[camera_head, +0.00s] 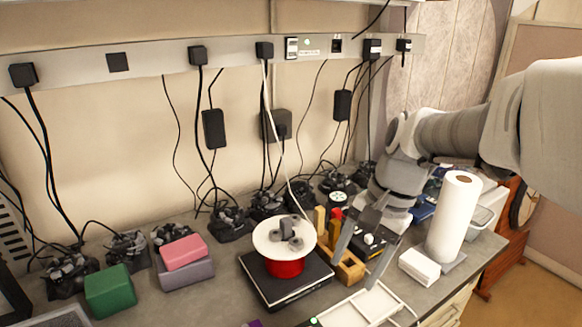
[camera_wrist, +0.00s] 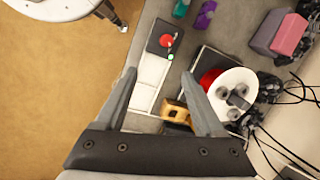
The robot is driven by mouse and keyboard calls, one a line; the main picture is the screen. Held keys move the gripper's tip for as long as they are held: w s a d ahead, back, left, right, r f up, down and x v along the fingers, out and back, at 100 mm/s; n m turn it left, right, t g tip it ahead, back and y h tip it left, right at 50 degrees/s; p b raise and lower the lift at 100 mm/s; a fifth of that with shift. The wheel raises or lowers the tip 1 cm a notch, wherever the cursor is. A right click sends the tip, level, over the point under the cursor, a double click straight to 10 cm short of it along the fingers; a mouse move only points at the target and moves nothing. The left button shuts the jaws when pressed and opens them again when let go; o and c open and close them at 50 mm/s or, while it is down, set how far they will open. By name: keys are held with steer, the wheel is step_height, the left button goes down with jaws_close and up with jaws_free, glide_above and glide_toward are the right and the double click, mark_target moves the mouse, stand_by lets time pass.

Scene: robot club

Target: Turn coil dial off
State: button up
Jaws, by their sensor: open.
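A red round knob (camera_wrist: 167,41) sits on a dark panel (camera_wrist: 155,30) at the top of the wrist view, with a small green light (camera_wrist: 170,57) beside it; I take this knob for the coil dial, though no label is readable. In the head view only a green light (camera_head: 313,321) shows at the bottom edge, and the knob is out of frame. My gripper (camera_head: 354,278) is open and empty, pointing down above the bench near a white tray (camera_head: 372,304). In the wrist view the knob lies beyond my fingertips (camera_wrist: 158,72), apart from them.
A red spool (camera_head: 286,268) with a white top stands on a black slab (camera_head: 262,290), left of my gripper. A wooden holder (camera_head: 349,268) is close behind my fingers. A paper roll (camera_head: 453,218) stands to the right. Pink and green blocks and cables fill the left and back.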

steer(key=w+f+m+g+y, duration=0.1)
steer(key=w+f+m+g, duration=0.1)
steer(key=w+f+m, duration=0.25)
steer(key=shift+n, duration=0.45)
steer(key=b+x, duration=0.1)
steer(key=x, duration=1)
steer(key=b+x, duration=0.1)
steer(key=x, duration=0.5)
steer(key=shift+s+a+b, duration=0.15)
steer(key=shift+a+b, duration=0.15)
steer(key=shift+a, duration=0.2)
steer(key=shift+c, duration=0.2)
jaws_close()
